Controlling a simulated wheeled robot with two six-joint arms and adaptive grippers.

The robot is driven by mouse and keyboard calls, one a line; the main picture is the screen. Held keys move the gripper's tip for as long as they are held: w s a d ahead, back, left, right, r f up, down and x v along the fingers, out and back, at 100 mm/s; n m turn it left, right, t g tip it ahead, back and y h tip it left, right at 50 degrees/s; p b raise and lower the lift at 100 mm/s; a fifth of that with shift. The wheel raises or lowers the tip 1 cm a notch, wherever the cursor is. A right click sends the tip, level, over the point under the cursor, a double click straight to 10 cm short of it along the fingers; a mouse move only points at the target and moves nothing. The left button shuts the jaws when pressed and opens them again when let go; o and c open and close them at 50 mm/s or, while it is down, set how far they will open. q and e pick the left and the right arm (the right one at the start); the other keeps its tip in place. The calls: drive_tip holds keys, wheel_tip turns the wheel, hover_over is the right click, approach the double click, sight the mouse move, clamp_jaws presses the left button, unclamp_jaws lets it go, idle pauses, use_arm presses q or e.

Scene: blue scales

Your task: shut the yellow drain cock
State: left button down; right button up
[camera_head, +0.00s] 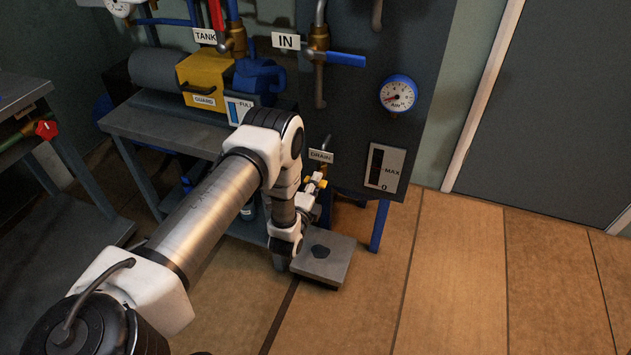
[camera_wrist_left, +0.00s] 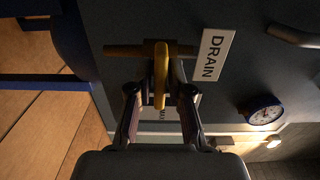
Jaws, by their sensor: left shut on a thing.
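The yellow drain cock (camera_head: 317,181) is low on the dark panel, just below the DRAIN label (camera_head: 320,156). In the left wrist view its yellow handle (camera_wrist_left: 161,75) stands between my fingertips, in front of a brass pipe (camera_wrist_left: 120,50) beside the DRAIN label (camera_wrist_left: 212,54). My left gripper (camera_head: 312,186) is shut on the handle; in the left wrist view its two fingers (camera_wrist_left: 160,92) are on either side of it. My left arm hides part of the bench and the lower panel in the head view. My right gripper is in neither view.
A blue-rimmed gauge (camera_head: 398,94) and a MAX level plate (camera_head: 384,166) are on the panel. A blue-handled IN valve (camera_head: 346,59) is above. A bench (camera_head: 160,126) carries a yellow-guarded machine (camera_head: 205,75). The tiled floor at right is clear.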

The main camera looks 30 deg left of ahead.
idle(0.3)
use_arm(q)
drive_tip(key=c, duration=1.2)
unclamp_jaws()
drive_tip(key=v, duration=0.7)
drive_tip(key=shift+s, duration=0.25)
